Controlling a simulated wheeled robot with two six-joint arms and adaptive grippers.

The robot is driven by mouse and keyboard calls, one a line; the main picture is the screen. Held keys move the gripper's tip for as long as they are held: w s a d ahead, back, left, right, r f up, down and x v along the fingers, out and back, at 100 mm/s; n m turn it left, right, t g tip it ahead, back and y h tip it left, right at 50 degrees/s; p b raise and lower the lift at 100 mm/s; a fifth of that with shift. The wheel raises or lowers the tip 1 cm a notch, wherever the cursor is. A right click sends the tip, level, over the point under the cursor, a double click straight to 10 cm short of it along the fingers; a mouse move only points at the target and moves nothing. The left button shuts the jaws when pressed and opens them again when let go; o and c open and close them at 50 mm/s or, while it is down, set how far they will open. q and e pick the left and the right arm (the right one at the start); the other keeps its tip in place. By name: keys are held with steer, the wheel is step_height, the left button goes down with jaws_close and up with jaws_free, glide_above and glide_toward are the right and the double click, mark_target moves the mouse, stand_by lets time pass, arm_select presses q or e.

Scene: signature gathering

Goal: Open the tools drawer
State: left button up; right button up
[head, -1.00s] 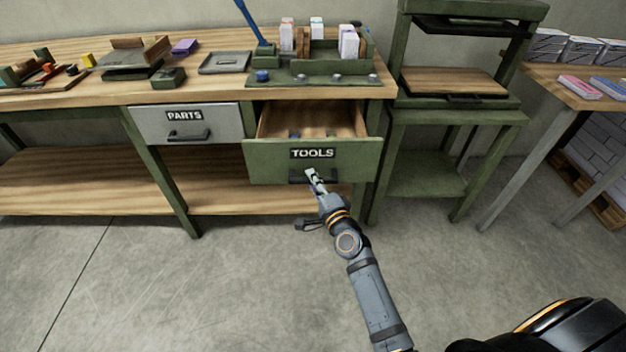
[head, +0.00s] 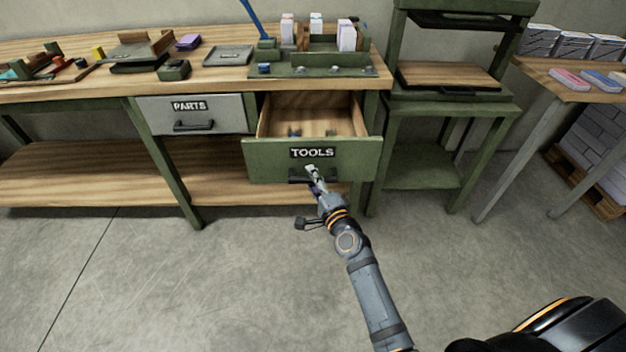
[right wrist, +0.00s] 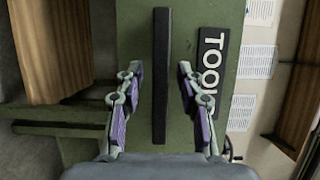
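The green tools drawer (head: 268,160), labelled TOOLS, stands well out from the workbench. Its wooden inside shows, with a few small dark items near the front. Its dark bar handle (head: 298,177) is on the front below the label, partly covered by my right gripper (head: 315,174). In the right wrist view the handle (right wrist: 161,75) runs between the two fingers of my right gripper (right wrist: 160,90). The fingers are apart, one on each side of the bar, with a visible gap on both sides. My left gripper is not in view.
The grey PARTS drawer (head: 208,117) to the left is shut. The workbench top (head: 215,84) carries trays, a holder and small parts. A green stand (head: 437,110) is close on the right, with a side table (head: 545,82) beyond. The floor in front is clear.

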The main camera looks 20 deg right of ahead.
steer(key=shift+s, duration=0.15)
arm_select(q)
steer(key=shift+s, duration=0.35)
arm_select(e)
steer(key=s+d, duration=0.1)
steer(key=s, duration=1)
steer(key=shift+s+d, duration=0.2)
steer(key=shift+s, duration=0.15)
steer(key=shift+f, duration=0.1)
